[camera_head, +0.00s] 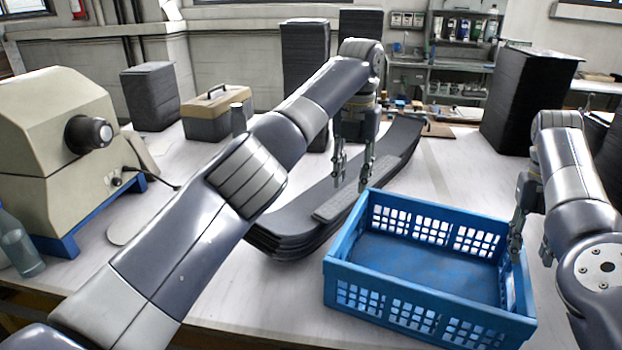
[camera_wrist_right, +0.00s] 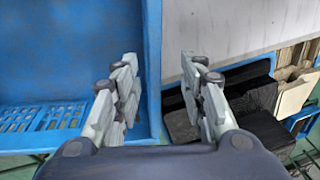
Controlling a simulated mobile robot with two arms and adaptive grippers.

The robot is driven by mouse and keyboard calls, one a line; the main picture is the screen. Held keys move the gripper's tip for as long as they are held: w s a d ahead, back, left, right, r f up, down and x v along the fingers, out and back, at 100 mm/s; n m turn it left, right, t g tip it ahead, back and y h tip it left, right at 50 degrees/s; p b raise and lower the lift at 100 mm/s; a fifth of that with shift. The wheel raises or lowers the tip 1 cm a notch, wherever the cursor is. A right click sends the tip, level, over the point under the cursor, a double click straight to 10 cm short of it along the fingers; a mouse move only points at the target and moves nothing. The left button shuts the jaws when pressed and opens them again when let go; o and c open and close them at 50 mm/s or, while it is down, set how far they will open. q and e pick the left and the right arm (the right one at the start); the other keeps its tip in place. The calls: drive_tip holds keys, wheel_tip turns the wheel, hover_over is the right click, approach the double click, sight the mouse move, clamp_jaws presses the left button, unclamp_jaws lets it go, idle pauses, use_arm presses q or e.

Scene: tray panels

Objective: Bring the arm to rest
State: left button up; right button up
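A blue crate (camera_head: 430,296) stands at the front of the table, and the inside that I can see is empty. My right gripper (camera_head: 530,252) is at the crate's right wall. In the right wrist view my right gripper (camera_wrist_right: 159,62) is open, with the crate wall (camera_wrist_right: 152,75) showing between its fingers. I cannot tell whether the fingers touch the wall.
A beige machine (camera_head: 45,140) with a blue base and a bottle (camera_head: 18,245) stand at the left. A toolbox (camera_head: 215,112) and dark stacks (camera_head: 150,95) are behind. A tall dark stack (camera_head: 525,100) stands at the back right. Table between machine and panels is mostly clear.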

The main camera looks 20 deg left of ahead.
drive_tip(key=shift+r, duration=0.55)
drive_tip(key=shift+r, duration=0.1)
